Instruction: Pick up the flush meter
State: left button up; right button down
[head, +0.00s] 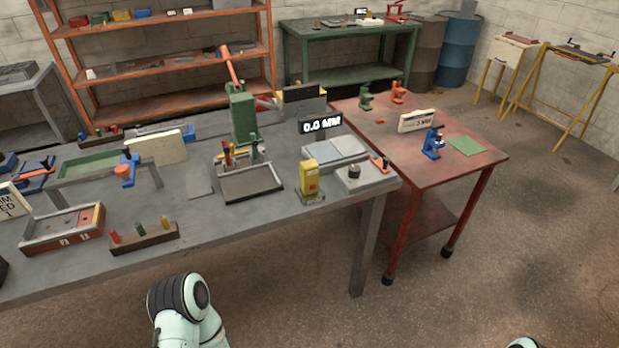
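No object carries a readable flush meter label. A small yellow block-shaped device (309,178) stands upright near the front right of the grey bench (250,222) and may be the flush meter; I cannot tell for sure. A black display reading about 0.0 MM (320,123) stands behind it. A blue instrument (433,144) stands on the red cart (462,168), with a white sign ending in MM (416,121) behind it. Part of my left arm shows at the bottom, in front of the bench; a sliver of my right arm shows at the bottom right. Neither gripper shows.
A green press (243,115) with a raised red lever stands mid-bench. Grey plates (335,149) and a block with a dark knob (354,172) lie close to the yellow device. A wooden holder with coloured pegs (144,238) is at the front left.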

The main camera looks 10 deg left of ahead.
aim_at(310, 168)
jog(key=i+l+u, duration=0.1)
jog(key=i+l, duration=0.25)
jog(key=i+l+u, duration=0.15)
jog(key=i+l, duration=0.2)
jog(key=l, duration=0.25)
